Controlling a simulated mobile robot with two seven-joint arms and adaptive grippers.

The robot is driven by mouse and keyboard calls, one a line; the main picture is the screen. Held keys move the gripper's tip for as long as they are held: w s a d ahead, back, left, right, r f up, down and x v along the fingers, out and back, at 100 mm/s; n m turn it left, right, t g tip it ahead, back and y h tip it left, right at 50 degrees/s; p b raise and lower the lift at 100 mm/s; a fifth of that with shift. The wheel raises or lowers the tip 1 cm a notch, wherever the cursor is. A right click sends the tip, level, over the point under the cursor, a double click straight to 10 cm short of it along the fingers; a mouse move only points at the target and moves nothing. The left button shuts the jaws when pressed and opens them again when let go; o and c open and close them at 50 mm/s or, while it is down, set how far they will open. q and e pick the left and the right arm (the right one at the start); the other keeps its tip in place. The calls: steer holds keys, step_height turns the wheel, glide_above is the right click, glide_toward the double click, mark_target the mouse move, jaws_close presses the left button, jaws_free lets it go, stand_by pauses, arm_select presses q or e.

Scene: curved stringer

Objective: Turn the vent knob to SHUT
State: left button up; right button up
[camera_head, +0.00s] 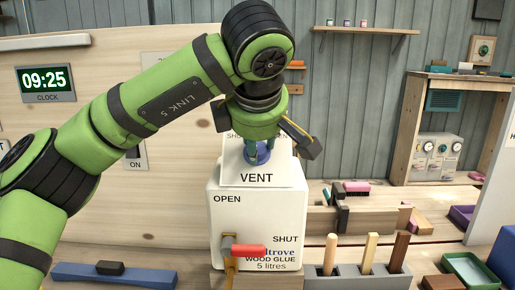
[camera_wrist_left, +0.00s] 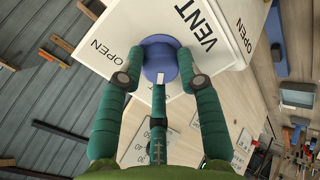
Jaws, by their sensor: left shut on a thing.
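The blue vent knob (camera_wrist_left: 158,50) sits on a white sloped panel (camera_head: 257,178) on top of the white wood glue container (camera_head: 228,222). My left gripper (camera_head: 260,152) comes down on the knob from above, and its green fingers hide most of it in the head view. In the left wrist view the fingers (camera_wrist_left: 160,80) are shut around the knob. A white mark shows on the knob's near side there, pointing down the picture. The panel's OPEN label (camera_wrist_left: 101,48) is at upper left; its SHUT label is mostly hidden. My right gripper is out of view.
A tap with a red lever (camera_head: 249,251) sticks out of the container's front, its lever lying level to the right. A grey block with wooden handles (camera_head: 345,280) stands at lower right. A blue bar (camera_head: 130,276) lies at lower left.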

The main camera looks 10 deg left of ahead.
arm_select(q)
steer(key=shift+n, duration=0.3)
steer(key=o, duration=1.1)
steer(key=shift+w+a, duration=0.1)
steer(key=shift+o, duration=0.2)
steer(key=v, duration=1.2)
steer(key=shift+f, duration=0.1)
